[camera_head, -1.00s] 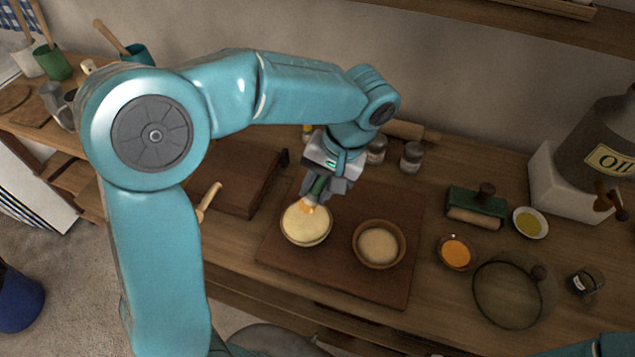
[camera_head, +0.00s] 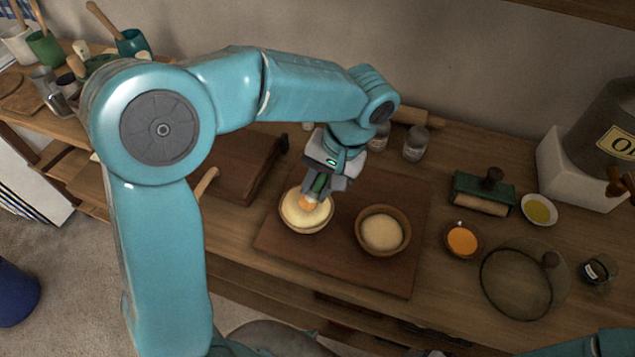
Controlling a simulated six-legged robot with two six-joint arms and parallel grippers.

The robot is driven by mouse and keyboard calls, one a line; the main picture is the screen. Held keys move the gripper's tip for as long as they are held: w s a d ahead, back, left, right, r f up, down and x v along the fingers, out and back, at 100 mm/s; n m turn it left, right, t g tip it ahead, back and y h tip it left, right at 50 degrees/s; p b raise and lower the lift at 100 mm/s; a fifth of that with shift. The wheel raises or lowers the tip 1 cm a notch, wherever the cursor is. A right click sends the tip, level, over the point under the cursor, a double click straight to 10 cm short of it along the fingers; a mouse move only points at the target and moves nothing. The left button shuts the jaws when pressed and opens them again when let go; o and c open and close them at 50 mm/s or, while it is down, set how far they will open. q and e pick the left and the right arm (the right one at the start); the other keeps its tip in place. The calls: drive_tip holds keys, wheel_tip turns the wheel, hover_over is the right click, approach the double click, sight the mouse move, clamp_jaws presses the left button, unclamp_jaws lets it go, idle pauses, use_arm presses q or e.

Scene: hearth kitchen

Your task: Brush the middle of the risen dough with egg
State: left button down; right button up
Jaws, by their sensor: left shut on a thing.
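My left gripper (camera_head: 327,182) is shut on a brush with a green handle (camera_head: 319,184) and pale orange bristles (camera_head: 308,202). The bristles are over the pale dough (camera_head: 300,215) in the left bowl (camera_head: 309,232), at its upper middle. They appear to touch it; the exact contact is hard to tell. A second bowl (camera_head: 404,244) to the right holds another pale round dough (camera_head: 381,232). A small brown bowl of orange liquid (camera_head: 462,240), which looks like egg, stands right of the board. My right gripper is out of view.
Both dough bowls stand on a dark wooden board (camera_head: 330,260). To the right are a green-topped roller tool (camera_head: 482,193), a dish of yellow liquid (camera_head: 539,210), a round glass lid (camera_head: 515,282) and a small jar (camera_head: 597,271). Glass jars (camera_head: 415,144) stand behind.

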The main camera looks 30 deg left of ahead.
use_arm(q)
drive_tip(key=shift+f+b, duration=1.2)
drive_tip(key=shift+f, duration=0.4)
